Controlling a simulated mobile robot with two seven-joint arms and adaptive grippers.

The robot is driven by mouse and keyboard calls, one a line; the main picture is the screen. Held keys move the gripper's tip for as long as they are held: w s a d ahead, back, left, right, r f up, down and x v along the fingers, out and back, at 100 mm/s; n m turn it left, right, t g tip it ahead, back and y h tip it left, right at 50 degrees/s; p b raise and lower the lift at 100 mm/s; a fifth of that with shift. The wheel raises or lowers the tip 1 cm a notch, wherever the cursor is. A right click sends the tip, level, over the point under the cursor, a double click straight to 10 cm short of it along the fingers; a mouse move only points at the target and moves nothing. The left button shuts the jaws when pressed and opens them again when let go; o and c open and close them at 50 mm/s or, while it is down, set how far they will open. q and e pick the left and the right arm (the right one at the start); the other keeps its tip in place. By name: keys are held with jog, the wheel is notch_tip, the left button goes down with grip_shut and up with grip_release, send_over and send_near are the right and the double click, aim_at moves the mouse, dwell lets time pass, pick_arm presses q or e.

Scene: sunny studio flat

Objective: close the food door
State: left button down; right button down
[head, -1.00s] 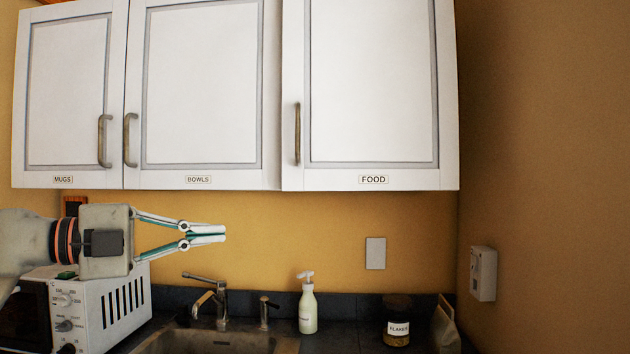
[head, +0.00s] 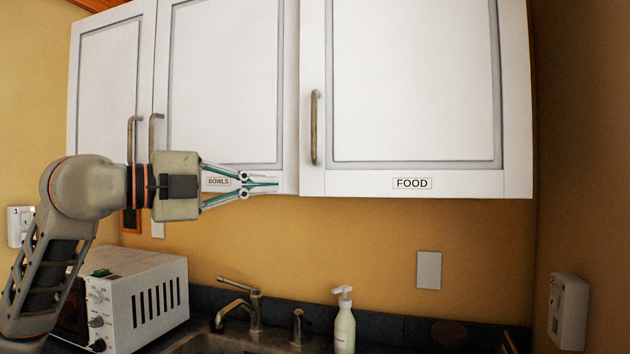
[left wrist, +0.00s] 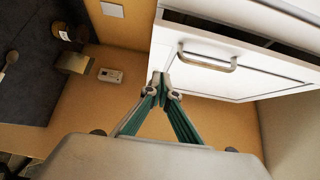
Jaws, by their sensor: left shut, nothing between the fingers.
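The food door (head: 413,90) is the white panel at the right of the wall cabinet, labelled FOOD, with an upright metal handle (head: 315,128) on its left side. The left wrist view shows the door (left wrist: 235,82) and handle (left wrist: 207,57), with a dark gap along one door edge; it looks slightly ajar. My left gripper (head: 276,184) is shut and empty, in front of the bowls door's lower right corner, just left of the food door. In the left wrist view its fingertips (left wrist: 160,79) are near the door's edge; I cannot tell whether they touch. My right gripper is out of view.
The bowls door (head: 225,75) is beside the food door. Below are a microwave (head: 150,295), a tap (head: 245,305) and a soap bottle (head: 344,325). A wall box (head: 568,310) is at the right.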

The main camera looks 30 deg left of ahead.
pick_arm(q)
jog(key=p+x, duration=0.1)
jog(key=x, duration=0.2)
jog(key=a+p+x, duration=0.1)
jog(key=x, duration=0.3)
jog(key=w+a+p+x, duration=0.1)
jog(key=p+x, duration=0.1)
jog(key=x, duration=0.1)
jog(key=shift+w+d, duration=0.2)
jog(key=shift+w, duration=0.05)
jog(key=shift+w+a, duration=0.15)
jog(key=shift+w, duration=0.3)
